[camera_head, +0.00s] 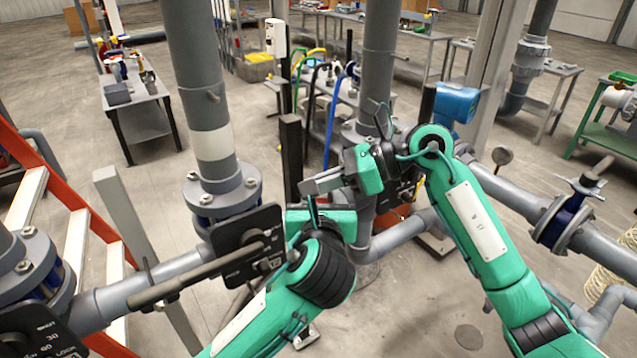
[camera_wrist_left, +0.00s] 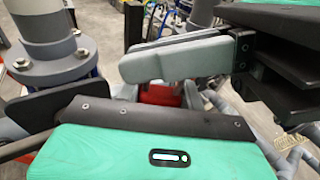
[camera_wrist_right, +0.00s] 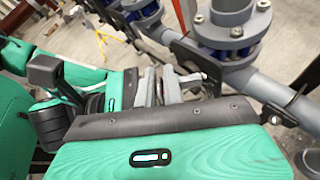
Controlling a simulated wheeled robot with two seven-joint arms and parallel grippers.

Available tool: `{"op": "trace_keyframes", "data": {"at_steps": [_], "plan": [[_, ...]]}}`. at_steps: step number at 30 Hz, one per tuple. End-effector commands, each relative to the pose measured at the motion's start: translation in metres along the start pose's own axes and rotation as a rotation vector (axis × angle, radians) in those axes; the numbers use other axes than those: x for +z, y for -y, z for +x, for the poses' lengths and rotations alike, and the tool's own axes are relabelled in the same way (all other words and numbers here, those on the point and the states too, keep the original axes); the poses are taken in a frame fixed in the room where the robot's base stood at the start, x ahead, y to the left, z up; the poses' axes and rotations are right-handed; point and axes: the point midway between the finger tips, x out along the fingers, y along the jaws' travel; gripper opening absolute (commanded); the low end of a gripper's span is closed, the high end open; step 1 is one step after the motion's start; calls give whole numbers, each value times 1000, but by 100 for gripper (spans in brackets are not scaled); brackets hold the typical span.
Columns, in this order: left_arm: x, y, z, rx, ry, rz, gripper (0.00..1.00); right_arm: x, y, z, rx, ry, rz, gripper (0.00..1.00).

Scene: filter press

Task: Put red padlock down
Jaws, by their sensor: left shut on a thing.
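A red patch (camera_wrist_left: 158,93) shows in the left wrist view, just beyond the dark edge of my left gripper's housing. It looks like the red padlock, mostly hidden. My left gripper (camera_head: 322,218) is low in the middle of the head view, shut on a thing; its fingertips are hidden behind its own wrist. My right gripper (camera_head: 325,183) reaches in from the right, close above it. Its grey fingers point left in the head view and cross the left wrist view (camera_wrist_left: 175,60). Whether they are closed is unclear.
A black valve plate with a long handle (camera_head: 210,270) is left of the grippers. A vertical grey pipe (camera_head: 205,120) rises behind it. An orange ladder (camera_head: 75,215) stands at left. A small table (camera_head: 140,105) is farther back. Pipes crowd both arms.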

Motion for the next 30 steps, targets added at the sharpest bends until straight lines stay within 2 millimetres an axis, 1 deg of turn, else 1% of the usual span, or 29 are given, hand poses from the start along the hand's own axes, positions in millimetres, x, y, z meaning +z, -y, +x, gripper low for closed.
{"op": "trace_keyframes", "data": {"at_steps": [2,3,5,6,7,15,17,19,23,30], "plan": [[0,-1,1,2,0,0,14,0,-1,0,4,-1,-1,0],[0,-1,1,2,0,0,42,0,-2,0,4,0,-1,0],[0,-1,1,2,0,0,54,0,-2,0,4,-1,-1,0],[0,-1,1,2,0,0,61,0,-2,0,4,0,-1,0],[0,-1,1,2,0,0,63,0,-2,0,4,0,-1,0],[0,0,0,2,0,0,63,0,-1,0,3,0,-1,0],[0,0,-3,1,0,0,63,0,-1,0,3,0,-1,0],[0,0,-10,0,2,0,63,0,-1,0,3,0,-1,0],[0,0,-33,-1,-1,-1,63,0,-1,0,3,0,-1,0],[0,0,-84,-2,0,-1,63,0,-1,0,3,0,-1,0]]}}
